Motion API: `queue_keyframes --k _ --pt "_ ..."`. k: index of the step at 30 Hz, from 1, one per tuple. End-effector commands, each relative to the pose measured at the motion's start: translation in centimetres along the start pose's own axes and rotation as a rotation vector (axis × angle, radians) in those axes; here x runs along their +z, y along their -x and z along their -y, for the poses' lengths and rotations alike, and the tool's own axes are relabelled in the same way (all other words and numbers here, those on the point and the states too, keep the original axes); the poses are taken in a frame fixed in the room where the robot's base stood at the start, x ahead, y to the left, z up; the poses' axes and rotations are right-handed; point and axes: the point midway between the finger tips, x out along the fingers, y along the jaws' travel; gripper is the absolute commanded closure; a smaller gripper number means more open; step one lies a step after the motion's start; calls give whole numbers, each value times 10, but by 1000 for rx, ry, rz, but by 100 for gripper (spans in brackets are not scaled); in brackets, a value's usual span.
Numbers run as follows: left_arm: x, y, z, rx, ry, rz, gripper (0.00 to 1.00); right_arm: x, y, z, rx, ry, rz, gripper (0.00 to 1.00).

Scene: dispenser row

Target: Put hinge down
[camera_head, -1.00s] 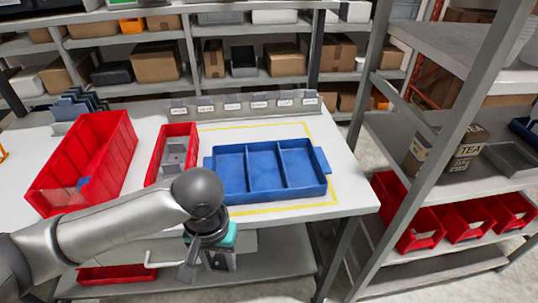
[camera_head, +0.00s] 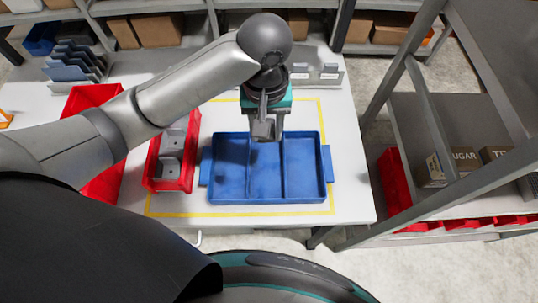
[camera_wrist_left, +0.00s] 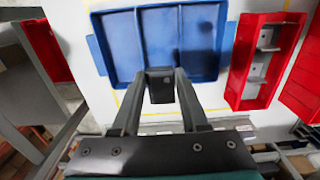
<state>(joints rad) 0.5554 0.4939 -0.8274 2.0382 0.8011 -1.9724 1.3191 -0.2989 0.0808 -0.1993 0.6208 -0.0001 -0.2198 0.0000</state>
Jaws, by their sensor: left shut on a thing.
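My left gripper (camera_head: 265,138) is shut on a grey metal hinge (camera_head: 263,129), which also shows dark between the fingertips in the left wrist view (camera_wrist_left: 161,88). It holds the hinge above the blue three-compartment tray (camera_head: 325,192), in line with the back of the middle compartment in the head view. The hinge looks clear of the tray; its exact height is hard to tell. The tray also shows in the left wrist view (camera_wrist_left: 110,45). More grey metal pieces (camera_head: 170,165) are in the narrow red bin (camera_head: 178,185) left of the tray. My right gripper is not in view.
A larger red bin (camera_head: 88,98) stands further left, partly hidden by my arm. A yellow outline (camera_head: 322,112) surrounds the tray on the white table. Small label holders (camera_head: 328,72) line the back edge. A metal shelf rack (camera_head: 395,150) stands to the right.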

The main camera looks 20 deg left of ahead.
Motion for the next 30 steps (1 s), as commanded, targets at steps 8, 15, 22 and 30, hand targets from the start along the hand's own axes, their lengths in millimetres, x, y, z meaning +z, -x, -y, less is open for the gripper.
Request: queue_keyframes --k 8,15,22,30 --pt "1 -79 2 -7 1 3 100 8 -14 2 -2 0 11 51" --pt "0 -130 2 -4 0 0 100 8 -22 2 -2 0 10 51" --pt "0 -151 1 -2 -2 0 100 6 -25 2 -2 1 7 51" --pt "0 -185 1 -2 -2 -2 100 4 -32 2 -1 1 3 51"
